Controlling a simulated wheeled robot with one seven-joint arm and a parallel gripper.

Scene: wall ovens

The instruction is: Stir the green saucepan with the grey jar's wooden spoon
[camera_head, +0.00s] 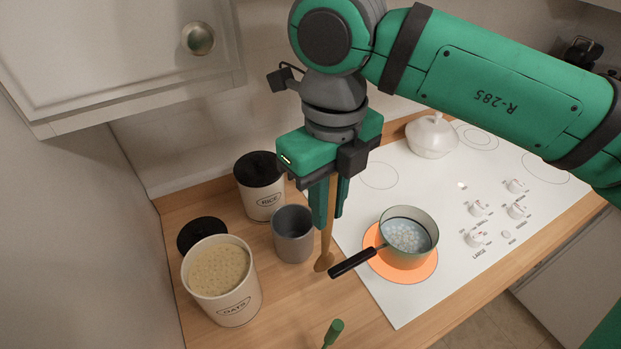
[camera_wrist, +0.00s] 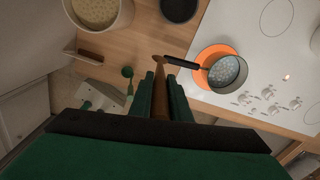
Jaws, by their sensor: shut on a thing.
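My gripper (camera_head: 329,202) is shut on the wooden spoon (camera_head: 326,240), which hangs with its bowl end down. In the wrist view the gripper (camera_wrist: 159,82) and the spoon (camera_wrist: 159,63) show from above. The grey jar (camera_head: 293,234) stands on the wooden counter left of the spoon and looks empty. The green saucepan (camera_head: 413,256) sits on an orange burner, right of the spoon, with bubbly pale-blue contents (camera_head: 407,235). Its black handle (camera_head: 353,263) points left, close to the spoon's lower end in the picture. The saucepan also shows in the wrist view (camera_wrist: 208,60).
An open oats canister (camera_head: 225,300) stands front left with a black lid (camera_head: 201,233) behind it. A lidded rice canister (camera_head: 262,200) is at the back. A white lidded pot (camera_head: 432,138) sits on the far cooktop (camera_head: 375,203). A green-handled object (camera_head: 334,332) is at the front.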

